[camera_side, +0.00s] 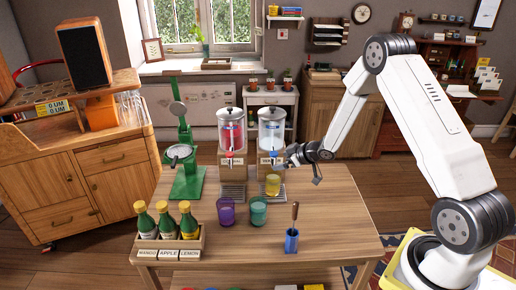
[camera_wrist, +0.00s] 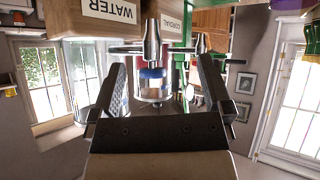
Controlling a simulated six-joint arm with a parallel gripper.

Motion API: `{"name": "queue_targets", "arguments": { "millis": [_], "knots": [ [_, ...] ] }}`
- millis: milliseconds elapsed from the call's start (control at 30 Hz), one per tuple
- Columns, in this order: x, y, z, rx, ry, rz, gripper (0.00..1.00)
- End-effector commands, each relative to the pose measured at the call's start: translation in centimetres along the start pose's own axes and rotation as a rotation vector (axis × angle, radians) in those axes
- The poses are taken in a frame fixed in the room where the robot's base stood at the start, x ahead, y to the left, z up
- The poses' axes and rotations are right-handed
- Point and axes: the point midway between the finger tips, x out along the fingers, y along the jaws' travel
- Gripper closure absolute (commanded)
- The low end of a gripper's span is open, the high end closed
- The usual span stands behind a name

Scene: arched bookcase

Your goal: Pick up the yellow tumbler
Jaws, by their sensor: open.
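The yellow tumbler (camera_side: 272,185) stands upright in the side view, at the foot of the right-hand dispenser (camera_side: 271,130), below its blue tap. My gripper (camera_side: 297,171) is just right of the tumbler and a little above it, apart from it as far as I can tell. In the wrist view my gripper (camera_wrist: 158,66) has its two fingers wide apart. A blue tap and a clear dispenser body show beyond them. I cannot make out the yellow tumbler in the wrist view.
A purple tumbler (camera_side: 225,212) and a teal tumbler (camera_side: 258,211) stand in front. Left are a green press (camera_side: 186,170), a red-filled dispenser (camera_side: 231,130) and a bottle crate (camera_side: 172,246). The table's right side is clear.

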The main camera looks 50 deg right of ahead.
Motion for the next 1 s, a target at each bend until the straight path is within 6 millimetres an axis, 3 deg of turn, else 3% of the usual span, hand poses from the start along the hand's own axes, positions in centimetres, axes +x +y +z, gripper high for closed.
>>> {"name": "queue_targets", "arguments": {
  "millis": [300, 500, 767, 1000],
  "knots": [
    [2.0, 1.8, 5.2, 0.003, 0.167, -0.135, 0.00],
    [2.1, 1.9, 7.1, 0.010, 0.231, -0.195, 0.00],
    [2.2, 1.9, 7.4, 0.010, 0.247, -0.209, 0.00],
    [3.7, 1.6, 7.0, 0.008, 0.246, -0.210, 0.00]
  ]
}}
